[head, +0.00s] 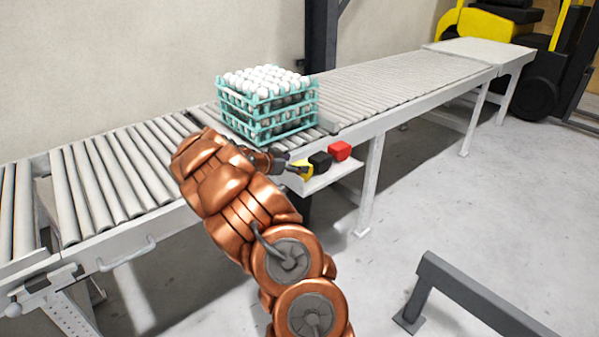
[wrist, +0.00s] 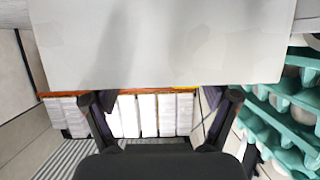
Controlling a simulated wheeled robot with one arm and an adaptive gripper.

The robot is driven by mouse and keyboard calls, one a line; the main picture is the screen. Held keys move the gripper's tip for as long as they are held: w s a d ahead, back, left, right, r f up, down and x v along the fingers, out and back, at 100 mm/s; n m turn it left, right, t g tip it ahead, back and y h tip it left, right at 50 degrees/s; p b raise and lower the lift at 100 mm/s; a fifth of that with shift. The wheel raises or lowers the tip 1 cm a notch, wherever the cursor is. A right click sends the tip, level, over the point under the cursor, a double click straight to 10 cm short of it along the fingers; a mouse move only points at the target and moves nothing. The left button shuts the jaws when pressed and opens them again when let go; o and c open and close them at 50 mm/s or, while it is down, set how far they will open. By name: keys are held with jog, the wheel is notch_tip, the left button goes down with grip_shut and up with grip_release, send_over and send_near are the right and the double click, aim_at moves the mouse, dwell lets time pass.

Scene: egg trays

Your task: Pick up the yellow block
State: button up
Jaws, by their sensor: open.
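The yellow block (head: 306,174) sits at the left end of a row of blocks on a small white shelf (head: 335,176) at the conveyor's side. My gripper (head: 293,167) is right at the yellow block in the head view and hides part of it. I cannot tell whether the fingers touch it. In the wrist view my gripper (wrist: 160,100) is open, its two dark fingers wide apart. A large pale flat surface (wrist: 160,45) fills the upper part of that view. The yellow block cannot be made out for certain there.
A black block (head: 320,162) and a red block (head: 340,151) sit to the right of the yellow one. Stacked teal egg trays (head: 268,123) stand on the roller conveyor (head: 400,85) above; teal tray edges (wrist: 280,120) also show at the wrist view's right. A grey metal frame (head: 470,295) stands on the floor.

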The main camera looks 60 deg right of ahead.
aim_at(304, 163)
jog(key=shift+x, duration=1.7)
jog(key=shift+s, duration=0.2)
jog(key=shift+c, duration=0.3)
jog(key=c, duration=1.4)
